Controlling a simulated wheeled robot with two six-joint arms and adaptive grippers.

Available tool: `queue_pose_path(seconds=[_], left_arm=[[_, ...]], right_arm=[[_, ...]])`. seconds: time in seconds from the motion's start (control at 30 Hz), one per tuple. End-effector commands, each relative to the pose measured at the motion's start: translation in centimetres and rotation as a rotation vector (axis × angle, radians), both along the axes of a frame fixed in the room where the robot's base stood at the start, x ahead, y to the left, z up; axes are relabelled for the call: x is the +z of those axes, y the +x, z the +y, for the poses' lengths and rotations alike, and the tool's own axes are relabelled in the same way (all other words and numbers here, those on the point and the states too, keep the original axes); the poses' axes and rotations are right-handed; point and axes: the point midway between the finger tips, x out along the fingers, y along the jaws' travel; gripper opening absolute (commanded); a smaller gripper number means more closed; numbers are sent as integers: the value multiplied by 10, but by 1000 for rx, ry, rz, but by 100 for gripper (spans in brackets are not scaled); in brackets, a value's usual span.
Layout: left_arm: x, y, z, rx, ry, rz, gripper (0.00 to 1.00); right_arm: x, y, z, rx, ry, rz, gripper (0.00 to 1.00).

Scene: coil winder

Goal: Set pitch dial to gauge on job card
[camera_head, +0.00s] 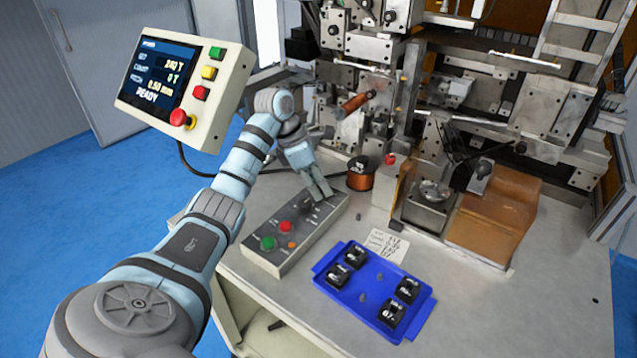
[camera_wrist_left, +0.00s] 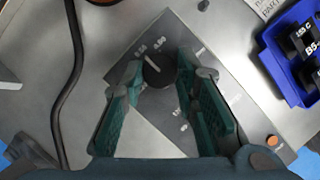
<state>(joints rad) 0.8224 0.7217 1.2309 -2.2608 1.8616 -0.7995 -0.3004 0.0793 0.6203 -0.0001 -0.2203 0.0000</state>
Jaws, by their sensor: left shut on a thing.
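The pitch dial (camera_wrist_left: 158,74) is a dark round knob on the grey control box (camera_head: 292,234). The wrist view shows it between my left gripper's fingertips, with printed numbers around it and a pale pointer line toward the upper left. My left gripper (camera_head: 322,195) is shut on the dial and hides much of it in the head view. The display (camera_head: 158,82) appears to show pitch 0.50 mm and READY. My right gripper is out of view.
A blue tray (camera_head: 333,288) with several black blocks lies in front of the card. The box carries green (camera_head: 268,243) and red (camera_head: 285,226) buttons. A copper wire spool (camera_head: 360,177) stands behind it. The winder (camera_head: 470,90) fills the back; the bench's front right is clear.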

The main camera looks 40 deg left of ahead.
Motion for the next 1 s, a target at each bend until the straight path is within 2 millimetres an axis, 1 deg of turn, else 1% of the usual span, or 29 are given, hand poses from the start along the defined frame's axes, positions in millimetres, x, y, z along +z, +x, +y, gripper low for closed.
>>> queue_pose_path(seconds=[0.17,0.37,0.57,1.0], left_arm=[[0,0,0,15,-1,0,0],[1,-1,-1,84,0,1,0],[2,-1,-3,219,0,1,0],[2,-2,-6,582,-1,1,0]], right_arm=[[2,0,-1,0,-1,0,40],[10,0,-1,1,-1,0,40],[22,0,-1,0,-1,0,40],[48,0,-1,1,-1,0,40]])
